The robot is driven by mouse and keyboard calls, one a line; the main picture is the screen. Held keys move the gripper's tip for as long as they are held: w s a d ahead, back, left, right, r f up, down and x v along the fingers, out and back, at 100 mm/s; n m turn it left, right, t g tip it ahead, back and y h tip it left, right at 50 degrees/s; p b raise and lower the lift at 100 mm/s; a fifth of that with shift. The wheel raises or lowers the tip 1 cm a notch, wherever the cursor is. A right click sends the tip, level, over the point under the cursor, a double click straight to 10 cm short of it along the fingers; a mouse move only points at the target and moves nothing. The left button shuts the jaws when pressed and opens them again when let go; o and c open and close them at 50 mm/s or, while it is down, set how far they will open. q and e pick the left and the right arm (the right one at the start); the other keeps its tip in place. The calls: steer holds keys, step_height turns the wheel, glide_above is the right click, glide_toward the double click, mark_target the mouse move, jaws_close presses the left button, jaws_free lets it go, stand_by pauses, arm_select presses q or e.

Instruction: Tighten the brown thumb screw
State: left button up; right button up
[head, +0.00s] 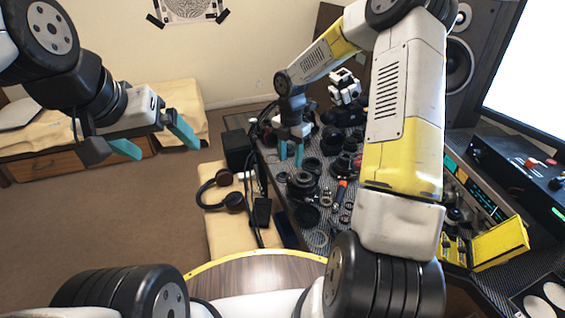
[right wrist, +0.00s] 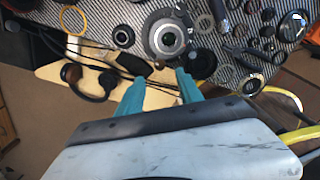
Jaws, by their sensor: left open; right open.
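I cannot tell how far above the table the fingertips are. My left gripper (head: 158,147) is open and empty, in the air over the room floor at the left.
Several dark lens rings and small tools cover the table (head: 325,228). Headphones (head: 233,200) lie on a tan surface left of it, with cables between. A yellow open case (head: 500,243) and a control box (head: 520,170) stand at the right. Pliers (right wrist: 250,52) lie right of the lens part.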

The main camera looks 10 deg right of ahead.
mark_target(289, 179)
step_height(289, 179, down, 8)
stand_by(0.5)
jaws_close()
